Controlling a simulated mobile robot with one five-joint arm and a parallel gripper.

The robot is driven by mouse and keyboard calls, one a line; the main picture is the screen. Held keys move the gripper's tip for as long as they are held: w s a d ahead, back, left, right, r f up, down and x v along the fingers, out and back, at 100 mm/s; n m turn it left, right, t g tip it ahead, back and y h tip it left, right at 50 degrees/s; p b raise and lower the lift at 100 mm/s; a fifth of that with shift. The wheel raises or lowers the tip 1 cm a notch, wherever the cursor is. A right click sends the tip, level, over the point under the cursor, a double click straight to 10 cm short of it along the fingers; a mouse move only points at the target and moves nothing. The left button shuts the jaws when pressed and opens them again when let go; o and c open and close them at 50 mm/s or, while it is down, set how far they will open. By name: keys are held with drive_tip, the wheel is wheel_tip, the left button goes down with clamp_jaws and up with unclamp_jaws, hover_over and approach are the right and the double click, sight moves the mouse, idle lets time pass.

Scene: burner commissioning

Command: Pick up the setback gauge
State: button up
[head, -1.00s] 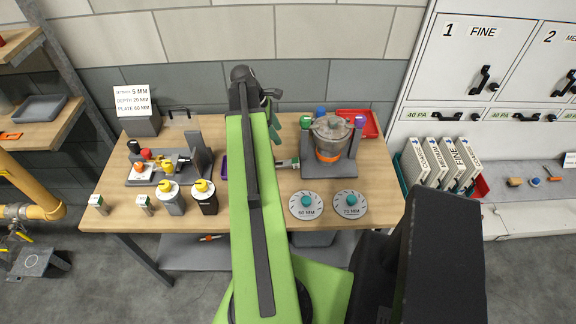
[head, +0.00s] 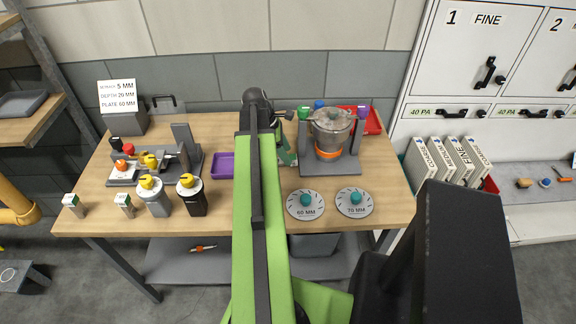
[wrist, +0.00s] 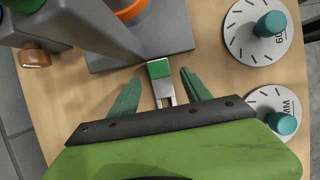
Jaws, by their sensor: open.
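In the wrist view a small silver piece with a green end (wrist: 160,78), apparently the setback gauge, lies on the wooden table. My gripper (wrist: 161,92) is open, with one teal finger on each side of this piece and a visible gap to both. In the head view my arm hides most of the gripper and the piece. Two small silver blocks with green-marked tops, one at the front left corner (head: 74,206) and one beside it (head: 125,205), stand on the table; I cannot read their labels.
A grey stand with a metal pot (head: 331,127) is just beyond the gripper. A purple tray (head: 222,165) and yellow-topped bottles (head: 152,197) are left of my arm.

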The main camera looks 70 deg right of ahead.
drive_tip(key=b+x, duration=0.2)
drive_tip(key=x, duration=0.1)
drive_tip(key=shift+w+f, duration=0.1)
drive_tip(key=shift+f, duration=0.15)
drive_tip(key=shift+r, duration=0.2)
drive_tip(key=shift+c, duration=0.5)
clamp_jaws()
